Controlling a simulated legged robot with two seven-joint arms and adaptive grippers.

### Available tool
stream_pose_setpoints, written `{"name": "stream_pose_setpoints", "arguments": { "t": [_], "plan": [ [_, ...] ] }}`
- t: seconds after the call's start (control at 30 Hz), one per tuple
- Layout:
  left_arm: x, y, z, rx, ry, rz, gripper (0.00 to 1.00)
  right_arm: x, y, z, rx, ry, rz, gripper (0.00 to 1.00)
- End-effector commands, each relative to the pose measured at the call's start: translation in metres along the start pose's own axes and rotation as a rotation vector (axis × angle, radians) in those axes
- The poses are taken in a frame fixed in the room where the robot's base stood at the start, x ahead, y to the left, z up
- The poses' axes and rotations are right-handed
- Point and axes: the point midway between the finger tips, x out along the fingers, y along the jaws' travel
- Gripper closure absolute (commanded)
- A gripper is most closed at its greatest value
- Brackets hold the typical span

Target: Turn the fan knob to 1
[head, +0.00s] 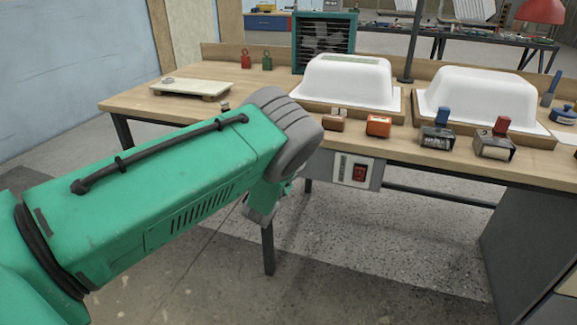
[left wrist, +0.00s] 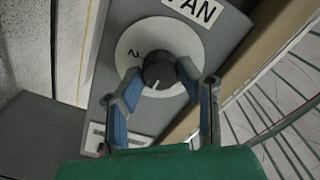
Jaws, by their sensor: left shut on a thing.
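The fan knob (left wrist: 158,68) is a dark round knob on a white dial plate (left wrist: 178,32) in the left wrist view. A "2" shows at the dial's upper left, and a pale mark on the knob's edge points toward the picture's bottom. No other number is readable. A label (left wrist: 195,10), partly cut off, reads like "FAN". My left gripper (left wrist: 158,73) has its two blue-padded fingers on either side of the knob, shut on it. In the head view my green left arm hides the knob and gripper. My right gripper is in neither view.
A green-framed fan (head: 325,37) stands at the back of the wooden workbench (head: 130,103). Two white tub shells (head: 347,82) (head: 470,100) sit on it, with stamp-like tools and small boxes in front. A red switch (head: 359,173) is on the bench's front panel.

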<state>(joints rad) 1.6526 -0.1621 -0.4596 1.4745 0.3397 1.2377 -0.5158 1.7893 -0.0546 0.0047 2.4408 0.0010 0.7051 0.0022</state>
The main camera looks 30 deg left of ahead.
Motion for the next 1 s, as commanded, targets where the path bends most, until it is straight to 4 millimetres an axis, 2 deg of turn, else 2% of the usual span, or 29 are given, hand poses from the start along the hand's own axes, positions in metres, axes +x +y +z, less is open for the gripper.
{"name": "stream_pose_setpoints", "arguments": {
  "t": [0.17,0.2,0.23,0.27,0.53,0.67,0.77,1.0],
  "plan": [
    [0.000,0.003,-0.001,-0.001,0.003,0.005,0.98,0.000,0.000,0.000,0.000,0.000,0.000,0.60],
    [0.000,0.003,-0.002,-0.002,0.003,0.005,0.62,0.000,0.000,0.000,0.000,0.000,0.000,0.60],
    [0.000,0.003,-0.001,-0.002,0.003,0.005,0.52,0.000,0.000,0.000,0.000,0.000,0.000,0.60],
    [0.000,0.003,-0.001,-0.002,0.003,0.005,0.49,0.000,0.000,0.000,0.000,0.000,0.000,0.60],
    [-0.001,0.001,-0.001,-0.002,0.001,0.003,0.49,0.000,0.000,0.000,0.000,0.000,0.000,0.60],
    [-0.007,0.002,0.000,-0.001,0.000,0.004,0.49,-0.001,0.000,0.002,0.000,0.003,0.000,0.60],
    [-0.021,0.002,0.000,-0.001,-0.002,0.005,0.49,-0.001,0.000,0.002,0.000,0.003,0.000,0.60],
    [-0.072,0.003,0.000,0.000,-0.002,0.006,0.49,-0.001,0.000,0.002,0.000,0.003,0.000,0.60]
  ]
}}
